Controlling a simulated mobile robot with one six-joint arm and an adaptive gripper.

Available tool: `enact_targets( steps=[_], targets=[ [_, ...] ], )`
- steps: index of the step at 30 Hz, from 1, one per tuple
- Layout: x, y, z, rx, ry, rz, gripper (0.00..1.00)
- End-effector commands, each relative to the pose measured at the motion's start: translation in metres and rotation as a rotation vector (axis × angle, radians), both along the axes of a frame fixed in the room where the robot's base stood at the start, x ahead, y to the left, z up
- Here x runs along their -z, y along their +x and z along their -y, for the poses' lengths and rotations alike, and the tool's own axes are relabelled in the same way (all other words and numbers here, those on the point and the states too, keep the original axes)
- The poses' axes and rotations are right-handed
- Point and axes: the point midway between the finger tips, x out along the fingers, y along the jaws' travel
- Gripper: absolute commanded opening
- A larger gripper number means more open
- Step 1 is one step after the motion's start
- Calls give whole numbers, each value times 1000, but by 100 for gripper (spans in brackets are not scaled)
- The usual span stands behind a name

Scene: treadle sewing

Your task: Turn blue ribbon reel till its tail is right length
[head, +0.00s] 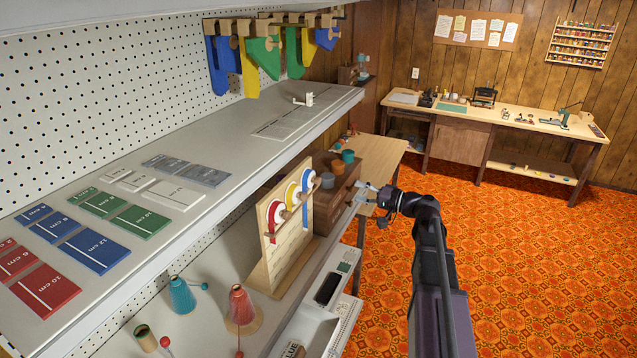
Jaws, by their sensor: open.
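A wooden stand (262,262) on the lower shelf carries three ribbon reels in a row: a red reel (275,215), a yellow reel (292,196) and a blue reel (308,181). The blue reel is the farthest one, on the right. Its blue tail (305,214) hangs down in front of the stand board; I cannot read its length against the marks. My gripper (361,192) is open and empty, to the right of the blue reel and apart from it.
A wooden drawer box (338,192) with small pots on top stands right behind the reels. Red, blue, green and grey length cards (88,249) lie on the upper shelf (230,165). Thread cones (241,306) stand nearer on the lower shelf. The patterned floor (530,260) is clear.

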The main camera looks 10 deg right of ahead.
Motion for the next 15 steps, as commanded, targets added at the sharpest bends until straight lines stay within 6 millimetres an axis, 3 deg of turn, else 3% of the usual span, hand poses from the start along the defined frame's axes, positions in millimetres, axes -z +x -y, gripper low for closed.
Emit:
enact_targets(
  steps=[15],
  targets=[
    [0, -2, 2, 0, -425, 585, 70]
  ],
)
